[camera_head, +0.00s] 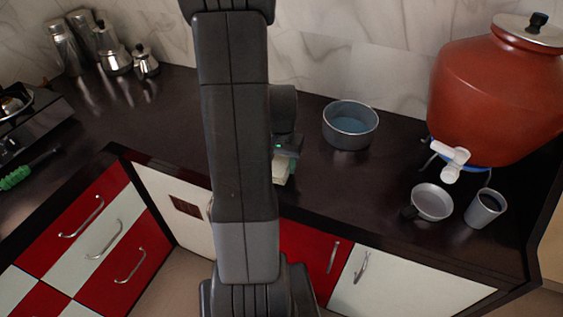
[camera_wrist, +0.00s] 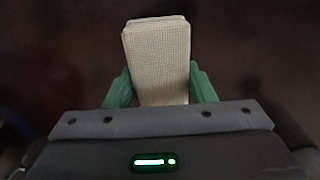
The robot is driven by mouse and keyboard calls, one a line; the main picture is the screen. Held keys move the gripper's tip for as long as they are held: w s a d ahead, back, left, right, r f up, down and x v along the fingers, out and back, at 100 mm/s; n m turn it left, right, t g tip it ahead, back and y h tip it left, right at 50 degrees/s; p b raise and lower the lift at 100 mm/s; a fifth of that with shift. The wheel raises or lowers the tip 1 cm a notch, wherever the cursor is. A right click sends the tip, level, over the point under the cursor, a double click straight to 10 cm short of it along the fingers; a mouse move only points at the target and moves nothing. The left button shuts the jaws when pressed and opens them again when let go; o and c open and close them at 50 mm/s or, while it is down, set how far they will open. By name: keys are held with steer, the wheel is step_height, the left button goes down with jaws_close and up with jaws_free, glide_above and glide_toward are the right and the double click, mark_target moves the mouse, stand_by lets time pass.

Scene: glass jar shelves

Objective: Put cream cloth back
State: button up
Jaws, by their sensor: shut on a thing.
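The cream cloth (camera_wrist: 158,62) is a folded, woven block between the two green fingers of my gripper (camera_wrist: 161,88) in the wrist view. The fingers press on its two sides, and its far end sticks out past them. In the head view a small part of the cream cloth (camera_head: 281,172) shows below my gripper (camera_head: 287,158), over the dark counter near its front edge. My own arm hides the area to the left of it. I cannot tell whether the cloth touches the counter.
A metal pot (camera_head: 350,125) with bluish contents stands right of my gripper. A red clay dispenser (camera_head: 500,95) with a white tap, a small pan (camera_head: 432,201) and a grey cup (camera_head: 486,208) stand farther right. Moka pots (camera_head: 113,50) and a green brush (camera_head: 17,178) are left.

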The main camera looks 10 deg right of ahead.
steer(key=shift+f+b, duration=0.45)
steer(key=shift+f, duration=0.15)
stand_by(0.3)
steer(key=o, duration=1)
steer(key=shift+c, duration=0.2)
steer(key=shift+r, duration=0.15)
steer(key=shift+r+p, duration=3.05)
steer(key=shift+r, duration=0.9)
step_height(320, 180, up, 14)
steer(key=shift+b, duration=0.35)
